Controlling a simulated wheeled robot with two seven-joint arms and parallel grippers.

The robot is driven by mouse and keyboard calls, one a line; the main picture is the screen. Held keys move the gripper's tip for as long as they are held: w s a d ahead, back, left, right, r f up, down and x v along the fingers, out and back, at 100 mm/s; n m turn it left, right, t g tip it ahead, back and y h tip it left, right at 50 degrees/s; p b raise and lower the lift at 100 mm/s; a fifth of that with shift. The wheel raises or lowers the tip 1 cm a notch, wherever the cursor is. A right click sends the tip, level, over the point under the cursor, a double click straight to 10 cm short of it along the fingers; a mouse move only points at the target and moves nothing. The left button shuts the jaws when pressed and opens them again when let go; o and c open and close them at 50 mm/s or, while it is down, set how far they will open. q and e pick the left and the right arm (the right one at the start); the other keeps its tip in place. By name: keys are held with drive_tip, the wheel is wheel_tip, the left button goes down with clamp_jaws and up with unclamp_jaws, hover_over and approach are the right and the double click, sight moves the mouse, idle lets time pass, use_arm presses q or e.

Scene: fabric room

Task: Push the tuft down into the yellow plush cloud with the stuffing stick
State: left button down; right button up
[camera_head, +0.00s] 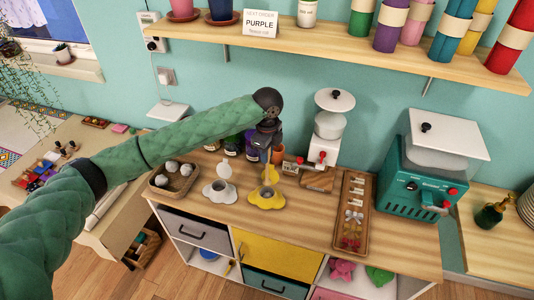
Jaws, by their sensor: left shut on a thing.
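The yellow plush cloud (265,199) lies on the wooden counter top, with a yellow upright part at its back and a small opening in its middle. My left gripper (267,143) is above and just behind it, pointing down and shut on a thin thing that I take for the stuffing stick. A tuft inside the cloud cannot be made out clearly. My right gripper is out of view.
A grey cloud (219,191) lies left of the yellow one. A wooden tray (160,188) with white tufts stands further left. Dark jars and an orange cup are close behind my gripper. A white machine (327,135), a long tray (353,202) and a green machine (421,176) stand right.

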use_arm(q)
drive_tip(key=shift+r+p, duration=0.4)
drive_tip(key=shift+r, duration=0.2)
drive_tip(key=shift+r+p, duration=0.3)
drive_tip(key=shift+r, duration=0.05)
drive_tip(key=shift+r+p, duration=0.4)
drive_tip(key=shift+r, duration=0.35)
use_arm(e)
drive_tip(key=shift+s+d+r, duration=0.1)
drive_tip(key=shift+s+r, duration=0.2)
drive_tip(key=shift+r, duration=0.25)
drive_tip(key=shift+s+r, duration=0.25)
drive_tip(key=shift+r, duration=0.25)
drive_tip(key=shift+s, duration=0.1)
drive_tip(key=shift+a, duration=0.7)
